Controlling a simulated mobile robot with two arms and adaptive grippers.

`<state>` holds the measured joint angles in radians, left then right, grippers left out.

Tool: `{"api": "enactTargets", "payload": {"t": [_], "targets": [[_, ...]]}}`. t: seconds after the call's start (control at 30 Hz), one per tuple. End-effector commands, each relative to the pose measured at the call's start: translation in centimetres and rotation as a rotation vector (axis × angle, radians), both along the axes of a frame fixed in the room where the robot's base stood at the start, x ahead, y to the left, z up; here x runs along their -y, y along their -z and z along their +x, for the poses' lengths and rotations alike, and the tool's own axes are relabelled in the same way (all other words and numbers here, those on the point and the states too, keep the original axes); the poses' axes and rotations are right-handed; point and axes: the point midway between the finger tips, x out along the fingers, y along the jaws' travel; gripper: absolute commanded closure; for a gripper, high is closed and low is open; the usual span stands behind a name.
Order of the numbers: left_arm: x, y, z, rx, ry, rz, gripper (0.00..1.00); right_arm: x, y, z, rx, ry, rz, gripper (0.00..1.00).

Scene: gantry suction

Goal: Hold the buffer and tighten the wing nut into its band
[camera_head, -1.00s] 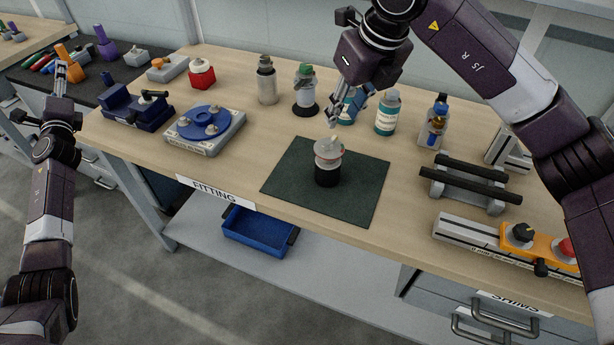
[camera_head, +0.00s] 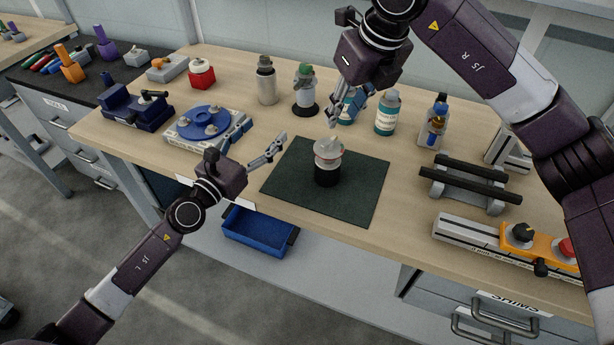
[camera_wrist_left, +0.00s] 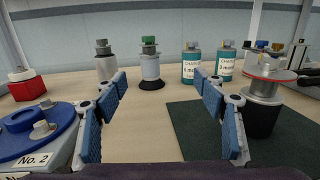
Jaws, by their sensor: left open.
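The buffer (camera_head: 327,172) stands upright on the dark green mat (camera_head: 285,185), with a black lower part, a pale upper part and a reddish band. A grey wing nut (camera_head: 330,147) sits on its top. In the left wrist view the buffer (camera_wrist_left: 262,112) is at the right, outside the fingers. My left gripper (camera_head: 281,143) is open and empty, to the left of the buffer at the mat's back-left corner. My right gripper (camera_head: 334,119) points down above and behind the buffer, apart from it; I cannot tell whether its fingers are open.
A blue three-post plate (camera_head: 190,133) marked No. 2 lies left of my left gripper. A grey bottle (camera_head: 266,82), a green-topped post (camera_head: 305,90) and teal bottles (camera_head: 387,113) stand behind. A black-barred rack (camera_head: 470,182) is at right. The mat around the buffer is clear.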

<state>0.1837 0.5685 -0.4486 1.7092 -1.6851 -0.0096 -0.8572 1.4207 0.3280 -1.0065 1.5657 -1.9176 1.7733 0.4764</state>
Motion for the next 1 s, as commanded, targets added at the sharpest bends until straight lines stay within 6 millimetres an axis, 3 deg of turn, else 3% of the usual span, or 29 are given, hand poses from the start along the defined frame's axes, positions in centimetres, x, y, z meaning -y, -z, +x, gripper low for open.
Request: {"api": "enactTargets", "payload": {"t": [0.03, 0.1, 0.2, 0.4, 0.57, 1.0], "targets": [[2.3, 0.9, -1.5, -0.01, 0.041, 0.007, 0.36, 0.0, 0.0, 0.0, 0.0, 0.0, 0.0, 0.71], [5.0, 2.0, -3.5, -0.021, 0.091, 0.018, 0.36, 0.0, 0.0, 0.0, 0.0, 0.0, 0.0, 0.71], [8.0, 3.0, -6.0, -0.031, 0.151, 0.029, 0.36, 0.0, 0.0, 0.0, 0.0, 0.0, 0.0, 0.71], [11.2, 3.9, -8.7, -0.043, 0.213, 0.036, 0.36, 0.0, 0.0, 0.0, 0.0, 0.0, 0.0, 0.71], [12.3, 3.9, -8.3, -0.041, 0.222, 0.034, 0.36, 0.0, 0.0, 0.0, 0.0, 0.0, 0.0, 0.71], [15.9, 4.0, -3.5, -0.042, 0.221, 0.037, 0.36, 0.0, 0.0, 0.0, 0.0, 0.0, 0.0, 0.71]]}}
